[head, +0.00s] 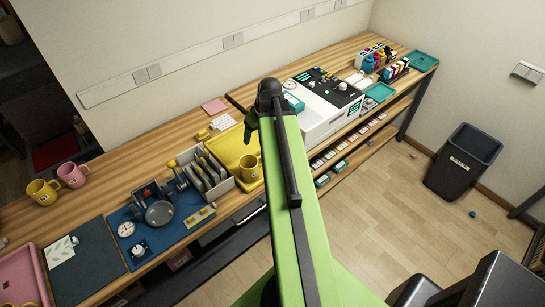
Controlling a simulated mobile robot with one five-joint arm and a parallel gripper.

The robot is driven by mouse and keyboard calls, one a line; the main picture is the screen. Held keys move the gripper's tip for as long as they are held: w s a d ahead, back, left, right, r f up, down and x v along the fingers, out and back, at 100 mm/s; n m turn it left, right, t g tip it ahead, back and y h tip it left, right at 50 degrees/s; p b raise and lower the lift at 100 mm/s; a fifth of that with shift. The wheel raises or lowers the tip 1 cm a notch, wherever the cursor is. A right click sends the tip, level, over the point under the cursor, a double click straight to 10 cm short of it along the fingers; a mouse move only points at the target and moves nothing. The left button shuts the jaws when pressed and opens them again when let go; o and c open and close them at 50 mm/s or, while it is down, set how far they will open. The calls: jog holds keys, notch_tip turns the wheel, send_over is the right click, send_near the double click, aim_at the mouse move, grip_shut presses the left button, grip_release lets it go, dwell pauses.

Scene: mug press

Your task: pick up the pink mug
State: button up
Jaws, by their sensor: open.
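The pink mug (72,174) stands upright on the wooden workbench at the left, near the bench's back edge. A yellow mug (43,191) stands close beside it on the left. My green arm reaches up over the bench in the middle of the picture. My gripper (248,125) shows only as a small dark part beyond the arm's end, above the bench, well to the right of the pink mug. Its jaws are open, and they are mostly hidden behind the arm.
A dark mat (82,262) and pink tray (22,277) lie front left. A white printer (322,108) stands right.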

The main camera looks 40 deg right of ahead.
jog(key=s+d+t+h, duration=0.1)
jog(key=s+d, duration=0.2)
jog(key=d, duration=0.4)
jog(key=s+d, duration=0.4)
jog(key=d, duration=0.2)
jog(key=shift+m, duration=0.3)
jog(key=b+x, duration=1.6)
jog(key=x, duration=0.1)
jog(key=shift+w+b, duration=0.2)
jog(key=shift+b, duration=0.15)
jog(key=shift+r, duration=0.1)
grip_shut()
